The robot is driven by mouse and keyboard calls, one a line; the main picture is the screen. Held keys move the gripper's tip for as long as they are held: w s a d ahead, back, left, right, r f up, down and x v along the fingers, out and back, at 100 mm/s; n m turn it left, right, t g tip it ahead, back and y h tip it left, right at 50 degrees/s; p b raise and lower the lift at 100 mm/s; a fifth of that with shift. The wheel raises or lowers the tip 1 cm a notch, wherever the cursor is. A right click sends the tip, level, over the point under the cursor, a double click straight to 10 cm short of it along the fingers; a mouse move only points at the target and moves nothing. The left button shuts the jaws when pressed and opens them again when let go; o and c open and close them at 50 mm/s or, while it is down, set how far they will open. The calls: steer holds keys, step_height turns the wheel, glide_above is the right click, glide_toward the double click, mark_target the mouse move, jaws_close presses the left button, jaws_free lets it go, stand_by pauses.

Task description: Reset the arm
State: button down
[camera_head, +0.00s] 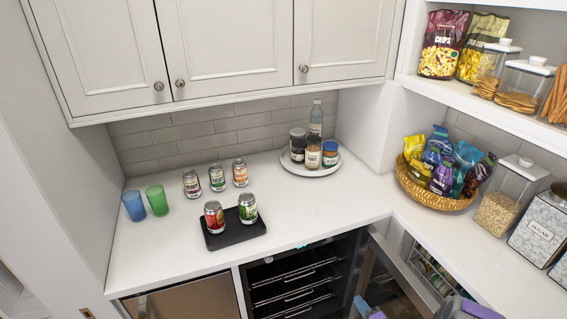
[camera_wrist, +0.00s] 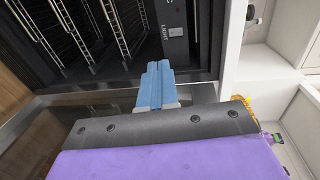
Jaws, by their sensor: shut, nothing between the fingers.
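My gripper (camera_wrist: 158,84) shows in the wrist view as two blue fingers pressed together, with nothing between them. It points toward the dark inside of an open under-counter cooler (camera_wrist: 75,35) with wire racks. In the head view the cooler (camera_head: 295,284) is below the counter, and its glass door (camera_head: 396,277) stands open to the right. Purple and blue parts of my arm show at the bottom right edge of the head view, partly cut off. I cannot tell whether the fingers touch the cooler or its door.
The white counter (camera_head: 310,212) holds a black tray (camera_head: 236,238) with two cans, three more cans behind, two cups at the left and a round tray (camera_head: 338,160) of jars. A snack basket (camera_head: 432,198) stands at right. The open door and counter edge are close to my arm.

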steer(key=w+d+r+n+g+h, duration=0.4)
steer(key=d+r+n+g, duration=0.1)
steer(key=d+r+n, duration=0.15)
steer(key=s+r+n+g+h, duration=0.1)
steer(key=s+r+g+h, duration=0.15)
steer(key=r, duration=0.55)
steer(key=s+r+n+g+h, duration=0.15)
steer(key=s+r, duration=0.25)
steer(key=r, duration=0.4)
steer(key=s+a+r+g, duration=0.4)
steer(key=s+a+r, duration=0.4)
steer(key=s+r, duration=0.45)
steer(key=s+a+r+n+g, duration=0.1)
steer(key=s+a, duration=0.3)
steer(key=s, duration=0.4)
steer(key=s+a+r+n+g+y, duration=0.1)
steer(key=s+a, duration=0.3)
steer(key=s, duration=0.4)
steer(key=s+a+r+n+g+y, duration=0.1)
steer(key=s+a+r+n+g, duration=0.1)
steer(key=s, duration=0.6)
steer(key=a+r+n, duration=0.1)
steer(key=a, duration=0.1)
steer(key=shift+s+a+r, duration=0.2)
steer(key=shift+s+a, duration=0.05)
steer(key=shift+a, duration=0.15)
